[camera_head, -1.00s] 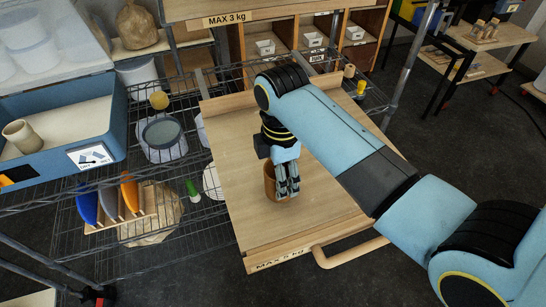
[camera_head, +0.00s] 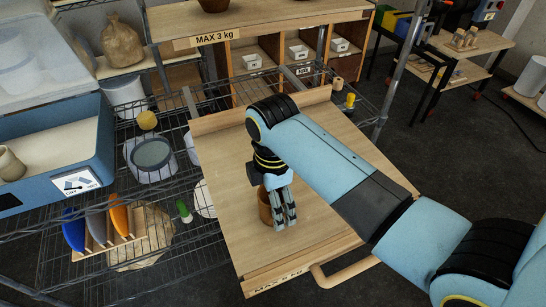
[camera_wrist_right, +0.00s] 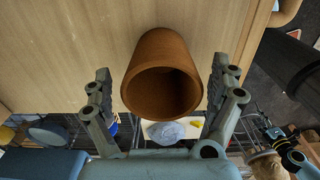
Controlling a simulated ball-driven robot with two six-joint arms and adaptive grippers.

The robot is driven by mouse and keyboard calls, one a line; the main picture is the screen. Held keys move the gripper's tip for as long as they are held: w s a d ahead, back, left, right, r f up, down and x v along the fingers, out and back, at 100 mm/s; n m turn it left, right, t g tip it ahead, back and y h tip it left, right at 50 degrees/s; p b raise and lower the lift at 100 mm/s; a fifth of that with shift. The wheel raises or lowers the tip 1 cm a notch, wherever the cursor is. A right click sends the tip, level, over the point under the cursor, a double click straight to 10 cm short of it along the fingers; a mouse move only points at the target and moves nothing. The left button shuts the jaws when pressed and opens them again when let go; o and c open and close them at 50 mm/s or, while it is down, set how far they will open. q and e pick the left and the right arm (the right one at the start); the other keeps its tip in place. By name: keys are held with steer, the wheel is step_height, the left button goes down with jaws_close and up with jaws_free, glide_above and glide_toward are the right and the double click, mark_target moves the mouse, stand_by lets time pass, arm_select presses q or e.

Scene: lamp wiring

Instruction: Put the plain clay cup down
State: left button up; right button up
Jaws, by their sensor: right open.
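The plain clay cup (camera_head: 265,207) is brown and stands upright on the wooden pull-out board (camera_head: 222,165). My right gripper (camera_head: 285,220) points down at it, and its fingers hide part of the cup in the head view. In the right wrist view the cup (camera_wrist_right: 163,85) shows its round, empty mouth between the two spread fingers of my right gripper (camera_wrist_right: 167,76). A gap shows on each side, so the fingers do not touch it. My left gripper is out of view.
A blue bin (camera_head: 100,140) with a beige cup (camera_head: 10,164) is at the left. A wire rack (camera_head: 190,245) beside the board holds a grey-lidded tub (camera_head: 151,154) and upright coloured discs (camera_head: 120,217). Cubbyholes (camera_head: 295,50) stand behind. The board around the cup is bare.

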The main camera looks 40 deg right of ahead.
steer(key=shift+r, duration=0.25)
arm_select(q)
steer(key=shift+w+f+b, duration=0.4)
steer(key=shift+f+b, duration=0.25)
arm_select(e)
step_height(320, 180, up, 12)
steer(key=shift+f, duration=0.15)
